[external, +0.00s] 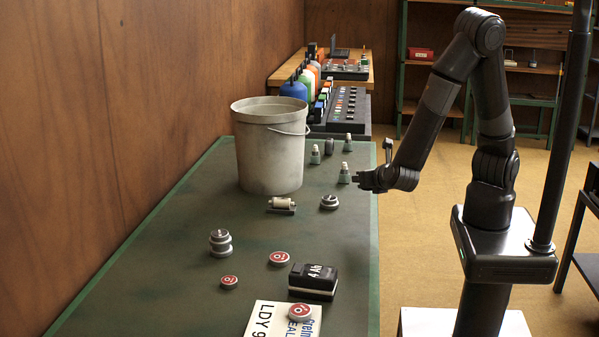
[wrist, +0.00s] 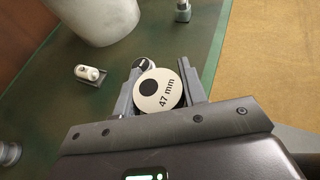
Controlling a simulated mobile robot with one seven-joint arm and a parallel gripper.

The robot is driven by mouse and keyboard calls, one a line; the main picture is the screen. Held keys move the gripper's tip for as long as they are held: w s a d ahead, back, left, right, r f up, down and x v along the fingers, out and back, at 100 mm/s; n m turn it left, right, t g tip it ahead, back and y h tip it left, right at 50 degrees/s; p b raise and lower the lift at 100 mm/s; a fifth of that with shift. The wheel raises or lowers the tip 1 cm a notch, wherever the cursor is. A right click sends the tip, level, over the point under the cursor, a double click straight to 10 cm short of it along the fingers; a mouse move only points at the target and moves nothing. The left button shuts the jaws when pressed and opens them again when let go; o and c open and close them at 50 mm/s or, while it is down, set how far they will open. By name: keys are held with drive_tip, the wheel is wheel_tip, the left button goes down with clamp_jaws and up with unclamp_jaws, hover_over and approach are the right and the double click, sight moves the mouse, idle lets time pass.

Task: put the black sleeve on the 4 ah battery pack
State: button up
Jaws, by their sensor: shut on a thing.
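The 4 Ah battery pack (external: 314,278) is a black block with white "4 AH" lettering and a pale lower edge, on the near right of the green bench. My gripper (wrist: 160,92) is shut on a round white-faced piece (wrist: 170,99), marked "47 mm" with a black dot. Its side is hidden, so I cannot tell whether it is the black sleeve. I can identify no other black sleeve.
A large grey bucket (external: 270,150) stands at the back. A lettered sign (external: 262,318) lies at the front.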

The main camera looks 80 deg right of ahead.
drive_tip(key=w+a+r+n+t+y, duration=0.2)
drive_tip(key=w+a+n, duration=0.15)
drive_tip(key=a, duration=0.55)
drive_tip(key=w+a+r+n+t+y, duration=0.25)
drive_tip(key=w+a, duration=0.25)
drive_tip(key=a, duration=0.3)
drive_tip(key=w+a+r+n+t+y, duration=0.2)
drive_tip(key=w+a+n+y, duration=0.15)
drive_tip(key=a, duration=0.55)
hover_over(307, 269)
drive_tip(key=shift+m, duration=0.35)
wheel_tip(307, 269, down, 7)
drive_tip(key=shift+r, duration=0.1)
drive_tip(key=shift+a+f, duration=0.1)
drive_tip(key=shift+f, duration=2)
drive_tip(key=shift+f, duration=0.1)
drive_tip(key=o, duration=1.3)
